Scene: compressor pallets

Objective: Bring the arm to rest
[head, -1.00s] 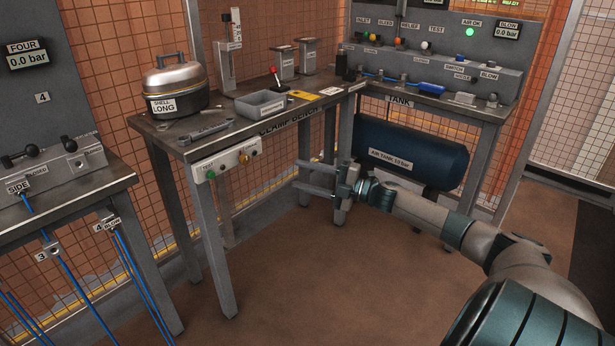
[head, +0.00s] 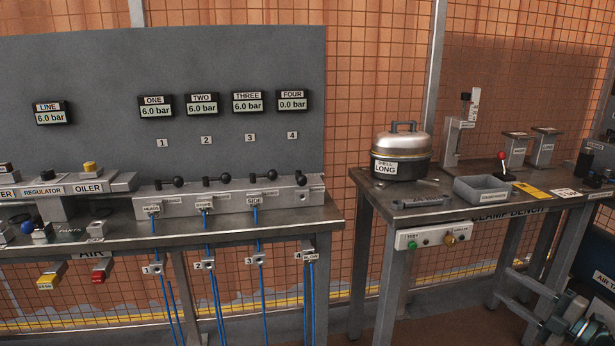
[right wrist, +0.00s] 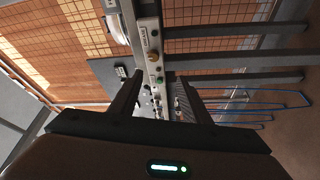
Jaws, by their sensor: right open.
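My right gripper (head: 502,284) shows at the lower right of the head view. Its two fingers are parted, with nothing between them, and point left in front of the clamp bench. In the right wrist view, the two dark fingers of the right gripper (right wrist: 158,92) stand apart and empty. The bench's button strip and a grey manifold show beyond them. My left gripper is in neither view.
The clamp bench (head: 415,213) carries a domed shell (head: 402,148), a grey tray (head: 482,190) and a red-knobbed lever (head: 503,165). At left, the air bench (head: 120,238) has blue hoses (head: 261,290) hanging below it.

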